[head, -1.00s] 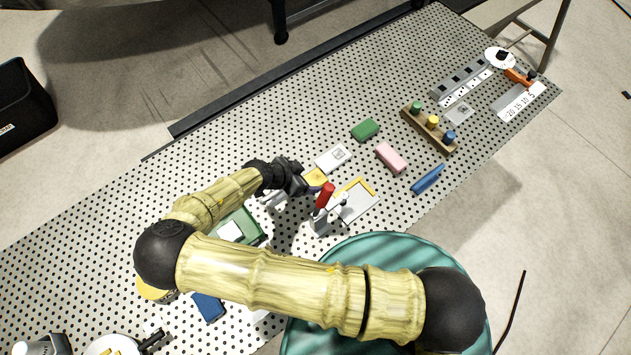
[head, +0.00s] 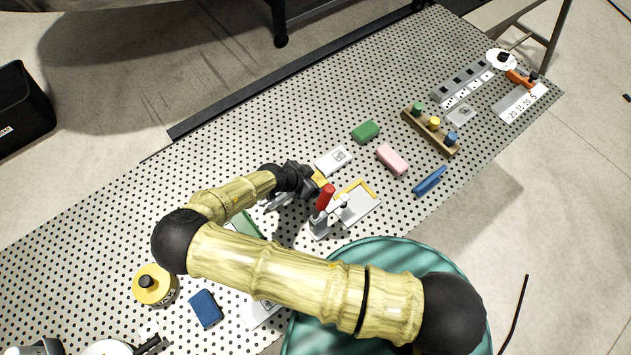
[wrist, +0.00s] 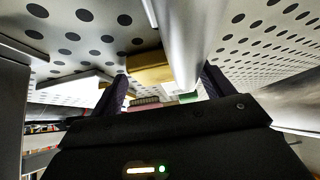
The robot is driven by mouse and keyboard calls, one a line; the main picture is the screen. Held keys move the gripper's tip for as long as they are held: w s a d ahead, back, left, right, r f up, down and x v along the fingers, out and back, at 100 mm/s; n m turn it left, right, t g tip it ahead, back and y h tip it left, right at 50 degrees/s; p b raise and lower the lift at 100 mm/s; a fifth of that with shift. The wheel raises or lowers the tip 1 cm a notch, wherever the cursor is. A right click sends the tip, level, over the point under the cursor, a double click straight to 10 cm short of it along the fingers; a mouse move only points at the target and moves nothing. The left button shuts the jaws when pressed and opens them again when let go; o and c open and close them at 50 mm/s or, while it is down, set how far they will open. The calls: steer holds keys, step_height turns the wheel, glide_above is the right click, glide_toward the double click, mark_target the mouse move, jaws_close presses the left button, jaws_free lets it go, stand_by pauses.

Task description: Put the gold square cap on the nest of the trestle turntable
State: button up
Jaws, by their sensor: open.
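The gold square cap (head: 320,178) shows as a small gold patch at my gripper's tip in the head view, partly hidden by the gripper. In the wrist view a gold block (wrist: 150,68) lies ahead, between the two dark fingers. My gripper (wrist: 163,88) is open, low over the perforated table; I cannot tell whether a finger touches the block. The trestle turntable and its nest cannot be made out with certainty. A white disc (head: 103,349) is cut off at the bottom left of the head view.
A red-handled clamp (head: 325,198) stands close right of my gripper, by a grey plate (head: 360,206) with a yellow edge. A white card (head: 334,161), green block (head: 366,131) and pink block (head: 392,159) lie beyond. A yellow can (head: 154,285) and blue block (head: 205,308) lie lower left.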

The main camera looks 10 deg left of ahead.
stand_by(0.3)
steer(key=c, duration=1.3)
steer(key=shift+r, duration=0.1)
step_height(320, 180, up, 10)
steer(key=b, duration=0.2)
